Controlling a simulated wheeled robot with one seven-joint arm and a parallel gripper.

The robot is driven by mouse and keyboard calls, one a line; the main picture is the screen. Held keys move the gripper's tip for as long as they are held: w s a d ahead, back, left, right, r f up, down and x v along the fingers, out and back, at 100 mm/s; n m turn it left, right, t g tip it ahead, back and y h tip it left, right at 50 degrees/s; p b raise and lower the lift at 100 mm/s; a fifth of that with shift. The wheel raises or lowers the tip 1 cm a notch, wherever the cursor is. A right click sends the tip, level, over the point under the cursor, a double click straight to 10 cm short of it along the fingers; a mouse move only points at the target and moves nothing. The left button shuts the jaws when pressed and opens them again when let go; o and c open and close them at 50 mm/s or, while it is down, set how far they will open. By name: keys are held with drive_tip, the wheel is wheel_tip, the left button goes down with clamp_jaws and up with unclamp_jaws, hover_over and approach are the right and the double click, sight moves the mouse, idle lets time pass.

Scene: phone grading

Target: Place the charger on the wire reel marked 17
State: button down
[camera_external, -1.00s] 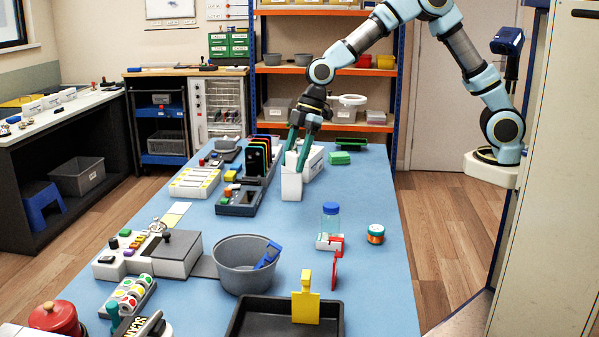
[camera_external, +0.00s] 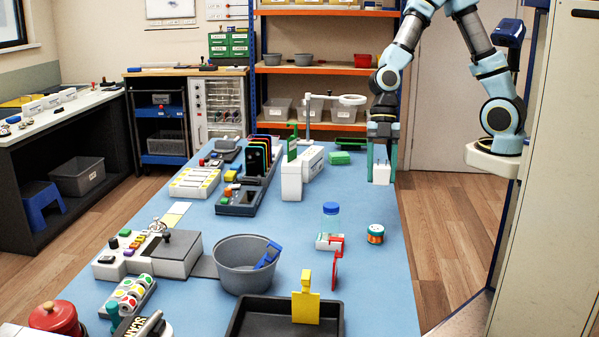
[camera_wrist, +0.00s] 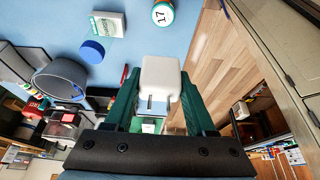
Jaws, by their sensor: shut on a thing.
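The charger (camera_external: 381,174) is a small white block with two metal prongs. My gripper (camera_external: 381,179) is shut on it, above the right side of the blue table. In the wrist view the charger (camera_wrist: 160,78) sits between my green fingers, prongs toward the palm. The wire reel marked 17 (camera_external: 375,234) is a small round spool with copper-orange winding and a green edge. It stands on the table, nearer the camera than my gripper. In the wrist view the reel (camera_wrist: 163,13) shows its white top with the number, at the top edge, apart from the charger.
A red stand (camera_external: 337,268) is in front. White holders (camera_external: 292,183) and a green block (camera_external: 340,158) lie behind and left. The table's right edge is close.

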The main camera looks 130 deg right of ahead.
sight(377, 231)
wheel_tip(377, 231, down, 12)
drive_tip(key=shift+f, duration=0.25)
idle(0.4)
drive_tip(key=shift+f, duration=0.15)
drive_tip(key=shift+c, duration=1.1)
unclamp_jaws()
